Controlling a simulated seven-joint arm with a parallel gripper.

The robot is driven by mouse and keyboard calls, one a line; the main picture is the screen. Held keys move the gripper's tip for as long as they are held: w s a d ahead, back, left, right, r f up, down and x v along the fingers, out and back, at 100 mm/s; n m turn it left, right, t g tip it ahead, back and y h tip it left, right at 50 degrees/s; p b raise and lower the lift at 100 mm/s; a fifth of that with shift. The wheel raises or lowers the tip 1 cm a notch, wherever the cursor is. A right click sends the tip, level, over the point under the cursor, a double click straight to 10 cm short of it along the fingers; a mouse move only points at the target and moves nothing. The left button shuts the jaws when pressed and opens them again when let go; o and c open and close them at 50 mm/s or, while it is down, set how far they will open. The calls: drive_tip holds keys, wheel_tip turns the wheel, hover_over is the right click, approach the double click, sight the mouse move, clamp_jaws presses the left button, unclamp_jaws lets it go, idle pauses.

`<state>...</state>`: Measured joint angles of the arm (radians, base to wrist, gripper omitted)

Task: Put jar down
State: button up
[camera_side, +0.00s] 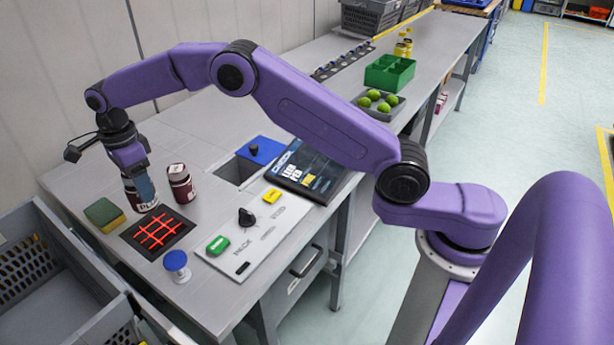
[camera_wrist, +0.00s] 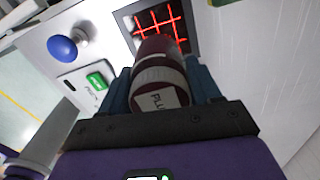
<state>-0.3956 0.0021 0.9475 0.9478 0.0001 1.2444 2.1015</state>
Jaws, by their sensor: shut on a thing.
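A dark red jar with a pale label reading "PLU" (camera_side: 148,201) is between the fingers of my gripper (camera_side: 139,187) in the side view. The jar also shows in the wrist view (camera_wrist: 158,78), with the blue fingers on both sides of it. My gripper is shut on this jar and points down. The jar's lower end is beside a black square with a glowing red grid (camera_side: 158,232). I cannot tell whether the jar touches the table. A second dark red jar with a pale lid (camera_side: 181,184) stands just to the right of the held one.
A green and yellow sponge (camera_side: 104,214) lies left of the held jar. A blue-topped knob (camera_side: 176,265) and a panel with a green button (camera_side: 218,245) are in front. A grey crate (camera_side: 50,285) stands at the lower left. Bare table lies behind the jars.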

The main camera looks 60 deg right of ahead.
drive_tip(key=shift+r, duration=0.1)
idle(0.6)
drive_tip(key=shift+s+d+r, duration=0.15)
drive_tip(key=shift+d+r, duration=0.05)
drive_tip(key=shift+d, duration=0.15)
drive_tip(key=s+d+r, duration=0.2)
drive_tip(key=s+d, duration=0.7)
drive_tip(key=s+d+r, duration=0.3)
drive_tip(key=s+d, duration=0.6)
drive_tip(key=shift+w+a+f, duration=0.45)
drive_tip(key=shift+w+f, duration=1.75)
drive_tip(key=shift+w+a+f, duration=0.4)
drive_tip(key=shift+w+f, duration=1.8)
drive_tip(key=shift+f, duration=0.05)
drive_tip(key=shift+w+a+f, duration=0.45)
drive_tip(key=shift+w+f, duration=1.75)
drive_tip(key=shift+f, duration=0.15)
